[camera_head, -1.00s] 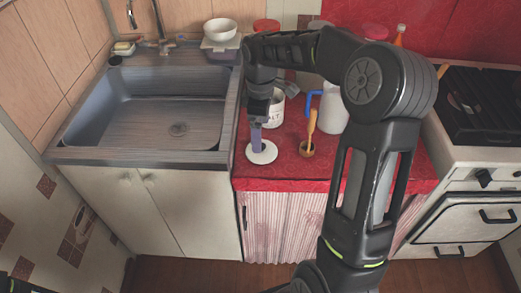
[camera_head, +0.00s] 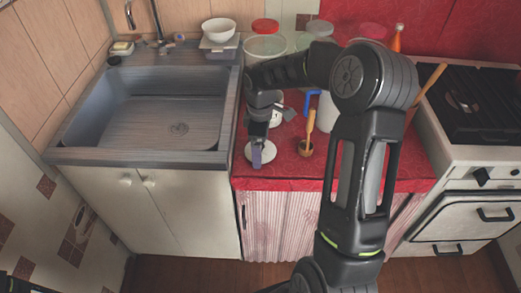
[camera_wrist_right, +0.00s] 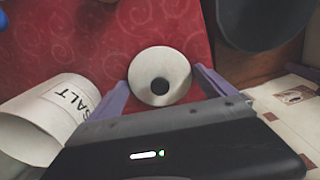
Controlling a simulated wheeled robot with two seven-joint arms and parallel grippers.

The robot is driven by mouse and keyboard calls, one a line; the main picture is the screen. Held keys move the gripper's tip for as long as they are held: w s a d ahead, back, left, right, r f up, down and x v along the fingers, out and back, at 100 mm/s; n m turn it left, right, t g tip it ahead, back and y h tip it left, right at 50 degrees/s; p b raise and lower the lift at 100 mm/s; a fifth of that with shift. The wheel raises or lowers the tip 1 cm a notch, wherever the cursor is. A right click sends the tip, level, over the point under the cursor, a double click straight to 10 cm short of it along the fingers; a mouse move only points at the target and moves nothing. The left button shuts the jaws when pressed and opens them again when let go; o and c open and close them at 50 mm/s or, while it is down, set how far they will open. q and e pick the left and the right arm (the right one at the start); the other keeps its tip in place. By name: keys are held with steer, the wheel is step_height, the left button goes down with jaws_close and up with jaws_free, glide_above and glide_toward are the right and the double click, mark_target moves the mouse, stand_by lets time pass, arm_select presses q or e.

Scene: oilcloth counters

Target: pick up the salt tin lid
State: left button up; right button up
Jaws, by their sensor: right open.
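The salt tin lid (camera_head: 269,151) is a white disc lying on the red counter near its front edge. In the right wrist view the lid (camera_wrist_right: 176,65) shows a dark round knob at its centre. My right gripper (camera_head: 257,156) is open, pointing down at the lid, with one finger on either side of the disc in the wrist view. Whether the fingers touch the lid, I cannot tell. The white salt tin (camera_wrist_right: 45,118) stands close by, lettered SALT; in the head view my arm hides most of it. My left gripper is not in view.
A blue-handled white jug (camera_head: 327,112) is behind, partly hidden. Jars (camera_head: 265,45) line the back. The sink (camera_head: 150,110) lies left, the stove (camera_head: 485,105) right.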

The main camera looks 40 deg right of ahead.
steer(key=shift+c, duration=0.2)
stand_by(0.4)
steer(key=c, duration=1)
steer(key=shift+r, duration=0.1)
step_height(320, 180, up, 10)
steer(key=shift+f, duration=0.1)
stand_by(0.5)
